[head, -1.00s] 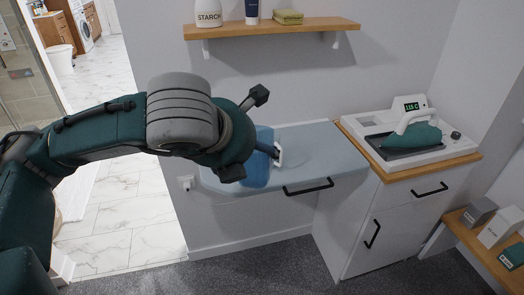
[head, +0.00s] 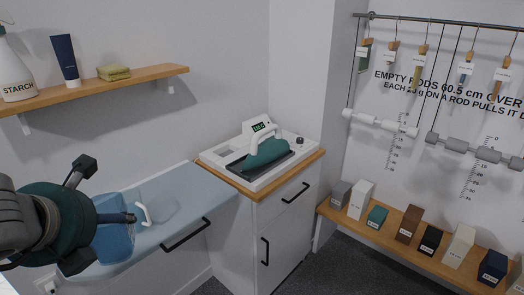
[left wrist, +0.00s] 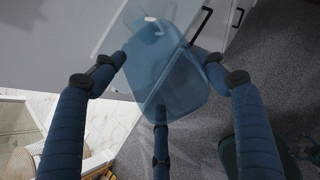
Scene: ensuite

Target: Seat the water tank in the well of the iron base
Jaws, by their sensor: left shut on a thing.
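The water tank (head: 113,243) is a translucent blue container at the lower left of the head view, by the left end of the pale blue ironing board. My left gripper (head: 128,217) is shut on it. The tank also shows between the dark blue fingers in the left wrist view (left wrist: 168,80). The white iron base (head: 222,160) stands on a wood-topped cabinet right of the board, well apart from the tank. A teal iron (head: 267,153) rests on it, below a lit display. The well's inside is not clearly visible. My right gripper is not in view.
The ironing board (head: 190,188) reaches to the cabinet (head: 265,225). A shelf (head: 100,92) with a starch bottle (head: 15,70) hangs above the board. Hanging rods (head: 380,122) and a bench with several boxes (head: 405,238) are at the right. Between shelf and board is free room.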

